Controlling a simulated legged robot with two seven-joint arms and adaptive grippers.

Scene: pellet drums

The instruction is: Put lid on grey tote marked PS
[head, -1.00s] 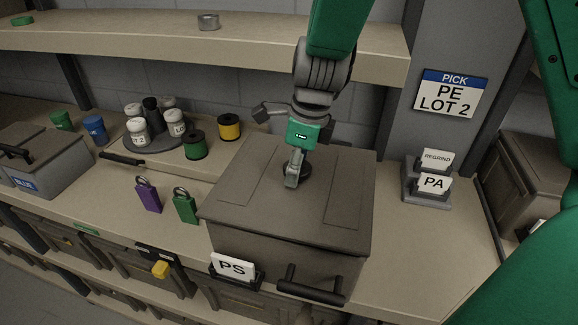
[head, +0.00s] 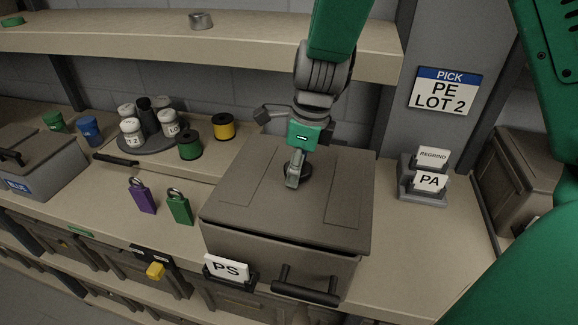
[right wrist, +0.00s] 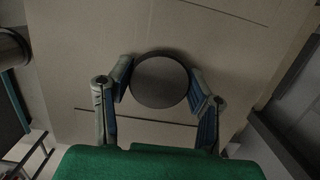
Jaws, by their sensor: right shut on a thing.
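The grey tote (head: 270,262) stands on the bench with a white PS card (head: 228,268) in a holder at its front left. Its grey lid (head: 240,195) lies over the top of the tote and looks level. I cannot tell whether it is fully seated. My right gripper (head: 294,180) is above the lid's middle, shut on the round dark knob of the lid. In the right wrist view the knob (right wrist: 160,80) sits between both fingers, against the lid's flat face. My left gripper is not in view.
A purple padlock (head: 143,197) and a green padlock (head: 180,208) stand left of the tote. A round tray (head: 150,146) holds several bottles behind them. A card stand (head: 422,190) is at right. A shelf (head: 260,42) overhangs the back.

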